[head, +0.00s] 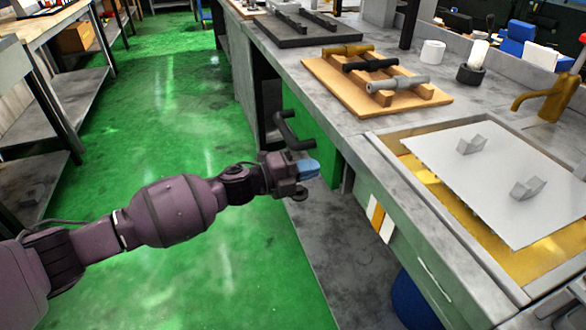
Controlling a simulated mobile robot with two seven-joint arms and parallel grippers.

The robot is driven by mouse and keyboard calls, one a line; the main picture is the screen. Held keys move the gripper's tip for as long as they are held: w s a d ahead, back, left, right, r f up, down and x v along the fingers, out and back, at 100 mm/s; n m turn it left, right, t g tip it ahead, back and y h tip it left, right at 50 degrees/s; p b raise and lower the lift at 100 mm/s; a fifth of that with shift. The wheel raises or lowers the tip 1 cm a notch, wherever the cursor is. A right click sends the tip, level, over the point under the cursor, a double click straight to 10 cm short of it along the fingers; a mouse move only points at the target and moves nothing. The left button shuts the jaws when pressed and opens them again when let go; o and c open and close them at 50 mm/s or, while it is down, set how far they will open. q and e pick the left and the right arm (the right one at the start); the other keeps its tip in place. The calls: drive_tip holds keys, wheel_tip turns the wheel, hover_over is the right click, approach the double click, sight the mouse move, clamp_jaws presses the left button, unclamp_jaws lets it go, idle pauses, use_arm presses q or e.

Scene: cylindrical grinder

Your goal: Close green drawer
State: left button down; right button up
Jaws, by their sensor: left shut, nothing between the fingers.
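The green drawer (326,153) shows as a green panel under the workbench, right of centre. A dark bar handle (281,131) sticks out from it to the left. How far the drawer stands open is hard to tell from this angle. My left gripper (309,169), with blue fingertips, is shut and empty. In the picture it lies just below the handle and in front of the lower part of the green panel. I cannot tell whether it touches the drawer. My right gripper is not in view.
The workbench (283,64) carries a wooden rack (432,104) with several cylindrical parts and a white plate (425,147) in a yellow-lined basin. A blue bin (412,300) stands below. Shelving lines the left. The green floor (150,140) between is clear.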

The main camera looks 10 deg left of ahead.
use_arm(q)
drive_tip(key=p+v, duration=0.1)
drive_tip(key=v, duration=1)
drive_tip(key=shift+a+p, duration=0.2)
drive_tip(key=shift+p, duration=0.1)
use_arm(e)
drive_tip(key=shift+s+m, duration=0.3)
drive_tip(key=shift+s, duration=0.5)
use_arm(q)
drive_tip(key=shift+s+f, duration=0.1)
drive_tip(key=shift+s, duration=0.1)
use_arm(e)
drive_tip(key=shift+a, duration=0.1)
